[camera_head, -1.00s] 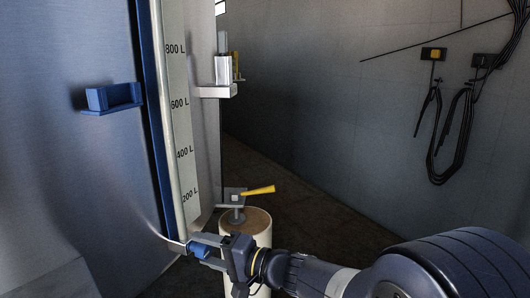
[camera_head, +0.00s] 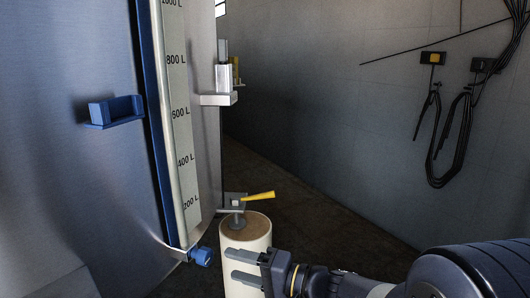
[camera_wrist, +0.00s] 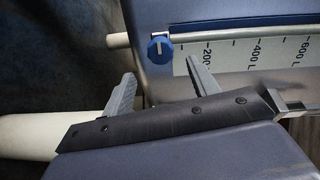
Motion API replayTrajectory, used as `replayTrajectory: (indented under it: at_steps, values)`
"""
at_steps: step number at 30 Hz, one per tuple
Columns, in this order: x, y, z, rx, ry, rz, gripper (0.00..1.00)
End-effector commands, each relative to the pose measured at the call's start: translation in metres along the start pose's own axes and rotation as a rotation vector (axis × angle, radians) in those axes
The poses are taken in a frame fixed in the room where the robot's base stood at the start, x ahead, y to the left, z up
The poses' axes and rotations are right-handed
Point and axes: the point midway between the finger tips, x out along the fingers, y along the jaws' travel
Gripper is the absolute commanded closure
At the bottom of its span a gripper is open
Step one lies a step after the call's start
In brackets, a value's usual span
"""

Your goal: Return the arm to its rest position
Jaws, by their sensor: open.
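My gripper (camera_head: 238,265) is open and empty at the bottom of the head view, in front of the cream cylinder. Its two grey fingers point left toward the tank. A blue knob (camera_head: 202,256) sits at the foot of the gauge tube, left of the fingertips and apart from them. In the wrist view my gripper (camera_wrist: 162,88) shows both fingers spread with nothing between them, and the blue knob (camera_wrist: 160,47) lies beyond them.
The metal tank (camera_head: 75,190) with its litre scale (camera_head: 182,140) fills the left. A blue bracket (camera_head: 115,111) juts from it. The cream cylinder (camera_head: 246,236) stands behind my gripper, with a yellow-handled valve (camera_head: 258,196) above it. Cables (camera_head: 440,145) hang on the right wall.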

Motion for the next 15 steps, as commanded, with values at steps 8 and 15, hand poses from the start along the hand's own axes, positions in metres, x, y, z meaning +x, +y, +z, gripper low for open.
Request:
replayTrajectory:
  at_steps: [8, 15]
  values:
    - [0.048, 0.002, 0.002, 0.000, -0.005, -0.002, 0.43]
    - [0.080, -0.001, 0.000, 0.047, -0.001, -0.002, 0.43]
